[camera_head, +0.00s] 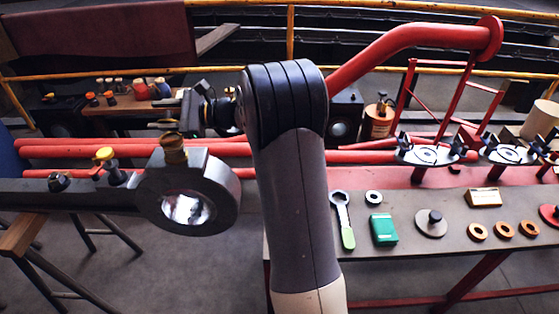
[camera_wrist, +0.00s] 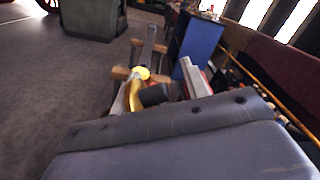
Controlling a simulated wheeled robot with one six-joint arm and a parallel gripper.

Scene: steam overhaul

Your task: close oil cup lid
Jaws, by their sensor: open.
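The brass oil cup (camera_head: 174,152) stands upright on top of the round big end (camera_head: 187,207) of a long grey rod, left of centre in the head view. A small brownish piece shows just above the cup, close to my gripper; I cannot tell for sure whether it is the lid or how far it is tilted. My gripper (camera_head: 180,112) is open, just above and slightly right of the cup. Its fingers are small and dark here, and contact cannot be made out.
A yellow-topped knob (camera_head: 104,153) and a dark knob (camera_head: 58,180) stand on the rod to the left. Red pipes run behind. A workbench (camera_head: 390,263) at right carries a wrench (camera_head: 343,215), a green box (camera_head: 383,230) and rings. A blue container (camera_wrist: 200,50) stands beyond the rod.

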